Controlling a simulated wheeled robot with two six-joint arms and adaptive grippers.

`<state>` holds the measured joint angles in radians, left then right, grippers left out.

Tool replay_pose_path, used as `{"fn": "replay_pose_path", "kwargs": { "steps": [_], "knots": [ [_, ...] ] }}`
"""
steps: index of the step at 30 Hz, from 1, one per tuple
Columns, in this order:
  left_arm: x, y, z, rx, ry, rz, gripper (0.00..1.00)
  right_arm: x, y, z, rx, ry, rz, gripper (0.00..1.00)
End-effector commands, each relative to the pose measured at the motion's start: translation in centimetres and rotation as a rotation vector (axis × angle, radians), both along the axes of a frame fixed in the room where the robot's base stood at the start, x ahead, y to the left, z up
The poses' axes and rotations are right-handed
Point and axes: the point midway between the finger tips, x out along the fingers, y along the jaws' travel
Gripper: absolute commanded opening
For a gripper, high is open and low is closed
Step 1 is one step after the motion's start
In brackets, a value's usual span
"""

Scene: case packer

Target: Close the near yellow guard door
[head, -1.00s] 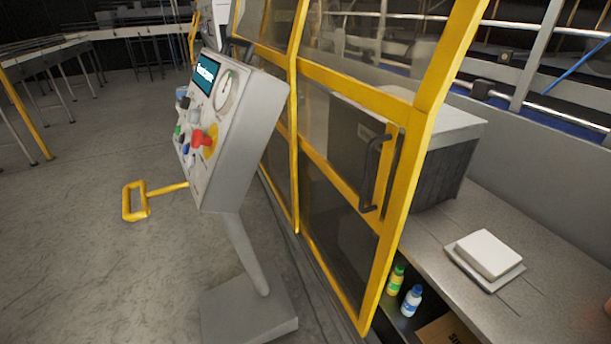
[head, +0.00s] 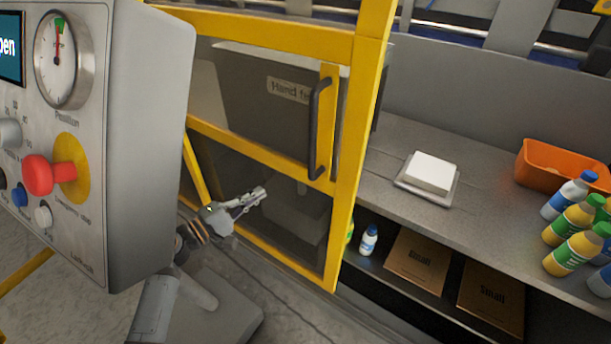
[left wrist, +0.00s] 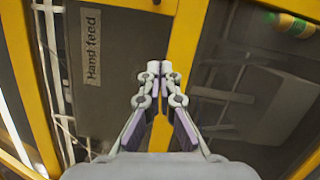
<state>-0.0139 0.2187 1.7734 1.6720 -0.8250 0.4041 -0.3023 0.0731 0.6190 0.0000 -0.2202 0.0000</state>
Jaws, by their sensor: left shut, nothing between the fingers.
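The yellow guard door (head: 345,195) has a yellow frame and dark see-through panels. Its black upright handle (head: 314,130) is at the right side of the upper panel in the head view. To the right of the door edge, the worktop is uncovered. My left gripper (head: 262,191) is shut and empty, in front of the lower panel, left of and below the handle, seemingly apart from it. In the left wrist view the shut fingertips (left wrist: 161,69) show before a yellow bar of the frame (left wrist: 184,45). No handle shows there. My right gripper is not in view.
A grey control panel (head: 150,130) with a red knob (head: 38,174) stands close on the left. A white block (head: 433,171), an orange bin (head: 545,165) and several bottles (head: 570,250) are on the worktop (head: 480,210). Cardboard boxes (head: 417,262) lie on the shelf below.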

Motion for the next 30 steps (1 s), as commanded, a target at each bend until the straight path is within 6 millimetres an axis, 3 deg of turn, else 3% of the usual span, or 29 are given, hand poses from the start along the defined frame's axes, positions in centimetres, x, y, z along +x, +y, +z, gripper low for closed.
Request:
{"fn": "replay_pose_path", "kwargs": {
  "steps": [8, 21, 24, 30],
  "knots": [
    [0.7, -0.9, 0.9, -0.015, -0.007, -0.005, 0.00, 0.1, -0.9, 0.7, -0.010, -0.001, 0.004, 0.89],
    [6.5, -7.9, 1.4, -0.015, -0.004, -0.007, 0.00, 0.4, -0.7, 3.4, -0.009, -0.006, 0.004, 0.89],
    [5.4, -9.2, 1.9, -0.014, -0.002, -0.006, 0.00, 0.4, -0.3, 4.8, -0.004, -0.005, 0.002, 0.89],
    [4.3, -10.7, 1.9, -0.012, -0.004, -0.005, 0.00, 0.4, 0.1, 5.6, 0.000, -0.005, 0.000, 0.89]
  ]
}}
